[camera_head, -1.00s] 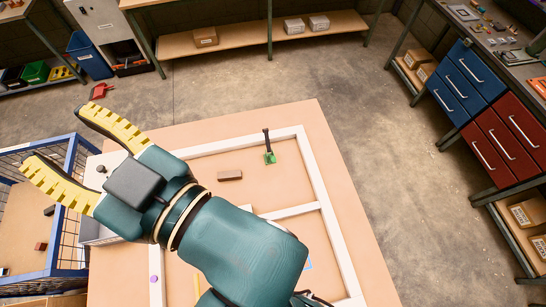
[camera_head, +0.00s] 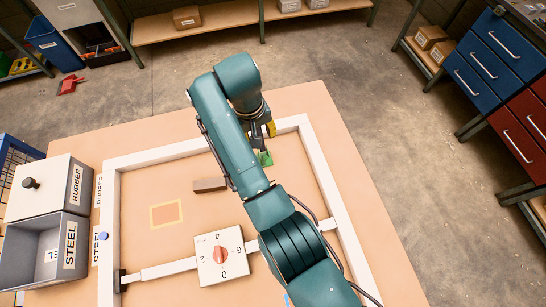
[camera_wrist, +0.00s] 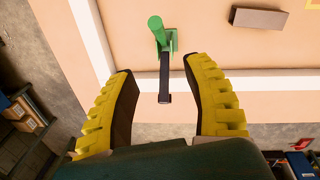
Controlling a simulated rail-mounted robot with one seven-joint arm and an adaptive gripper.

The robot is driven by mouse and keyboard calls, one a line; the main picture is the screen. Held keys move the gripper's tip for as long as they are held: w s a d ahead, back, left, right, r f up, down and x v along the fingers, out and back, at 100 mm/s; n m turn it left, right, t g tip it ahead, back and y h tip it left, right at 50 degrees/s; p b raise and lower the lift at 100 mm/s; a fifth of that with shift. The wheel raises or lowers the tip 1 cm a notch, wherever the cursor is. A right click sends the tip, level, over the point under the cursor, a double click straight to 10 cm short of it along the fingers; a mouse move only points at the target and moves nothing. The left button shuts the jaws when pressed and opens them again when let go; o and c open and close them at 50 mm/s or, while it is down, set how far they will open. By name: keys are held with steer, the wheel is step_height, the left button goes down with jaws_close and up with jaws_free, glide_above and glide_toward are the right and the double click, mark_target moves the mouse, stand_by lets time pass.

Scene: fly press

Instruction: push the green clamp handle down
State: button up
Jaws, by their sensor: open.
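The green clamp (camera_head: 265,158) sits inside the far right corner of the white frame, partly hidden by my arm in the head view. In the wrist view the clamp has a green post (camera_wrist: 156,28) and a dark bar (camera_wrist: 165,80) reaching toward me. My gripper (camera_wrist: 163,68) is open, with its yellow-backed fingers on either side of the bar. The bar shows in the gap, with no visible contact; I cannot tell its depth relative to the fingertips. In the head view my gripper (camera_head: 268,130) is over the clamp's corner, mostly hidden by my arm.
A brown block (camera_head: 210,185) lies left of the clamp; it also shows in the wrist view (camera_wrist: 258,18). The white frame (camera_head: 318,170) borders the board. A dial box (camera_head: 207,270) is nearer. A STEEL bin (camera_head: 40,262) and a RUBBER box (camera_head: 45,195) stand left.

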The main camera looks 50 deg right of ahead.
mark_target(267, 158)
steer(key=f+b, duration=0.1)
steer(key=f, duration=0.4)
steer(key=d+f, duration=0.1)
steer(key=f, duration=0.5)
steer(key=s+f+b, duration=0.1)
steer(key=f, duration=0.5)
steer(key=shift+d+b, duration=0.3)
steer(key=shift+d, duration=0.1)
steer(key=shift+c, duration=0.4)
steer(key=shift+s, duration=0.1)
jaws_close()
